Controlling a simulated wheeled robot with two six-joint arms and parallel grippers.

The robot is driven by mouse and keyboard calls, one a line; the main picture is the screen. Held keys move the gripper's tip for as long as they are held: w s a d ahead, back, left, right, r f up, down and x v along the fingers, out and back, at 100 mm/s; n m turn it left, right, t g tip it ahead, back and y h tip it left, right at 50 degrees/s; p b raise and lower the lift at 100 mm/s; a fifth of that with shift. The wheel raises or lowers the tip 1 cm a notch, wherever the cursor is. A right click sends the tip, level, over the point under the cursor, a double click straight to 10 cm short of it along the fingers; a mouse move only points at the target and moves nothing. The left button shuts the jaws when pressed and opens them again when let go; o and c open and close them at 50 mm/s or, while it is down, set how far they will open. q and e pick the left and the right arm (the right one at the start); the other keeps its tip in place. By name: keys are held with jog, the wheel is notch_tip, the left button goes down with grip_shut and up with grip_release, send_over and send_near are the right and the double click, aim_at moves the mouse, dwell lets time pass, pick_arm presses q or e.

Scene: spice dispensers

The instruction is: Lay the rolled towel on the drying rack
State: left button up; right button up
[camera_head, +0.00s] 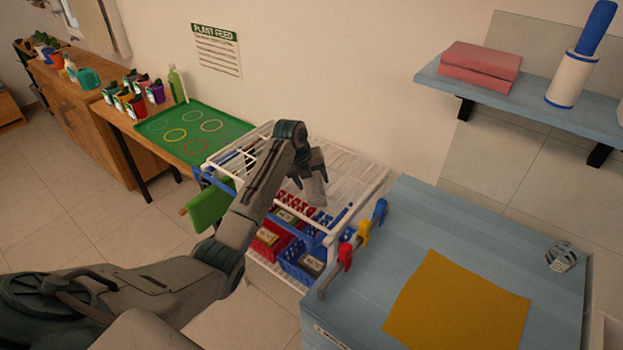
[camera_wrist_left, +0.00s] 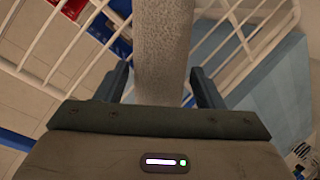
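The rolled towel (camera_wrist_left: 162,50) is a grey textured roll. It runs away from me between the two fingers of my left gripper (camera_wrist_left: 160,72) in the left wrist view. In the head view the left gripper (camera_head: 306,163) is above the white wire drying rack (camera_head: 352,172), and the grey towel end (camera_head: 315,188) points down over its top. I cannot tell whether the towel touches the wires. The rack also shows behind the towel in the left wrist view (camera_wrist_left: 60,50). My right gripper is not in view.
Blue and red baskets (camera_head: 298,262) sit on the rack's lower level. A blue cabinet top (camera_head: 385,235) with a yellow cloth (camera_head: 457,305) and coloured clips (camera_head: 362,232) stands close on the right. A green mat (camera_head: 190,133) lies on the wooden bench behind left.

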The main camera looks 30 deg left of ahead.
pick_arm(q)
jog(key=shift+o, duration=0.5)
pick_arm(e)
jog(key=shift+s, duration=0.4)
pick_arm(q)
jog(key=shift+r, duration=0.1)
jog(key=b+v, duration=0.2)
jog(key=v, duration=1)
jog(key=shift+b, duration=0.35)
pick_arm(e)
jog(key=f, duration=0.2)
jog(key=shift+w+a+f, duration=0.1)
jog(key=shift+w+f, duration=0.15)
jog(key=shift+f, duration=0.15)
pick_arm(q)
jog(key=shift+s, duration=0.1)
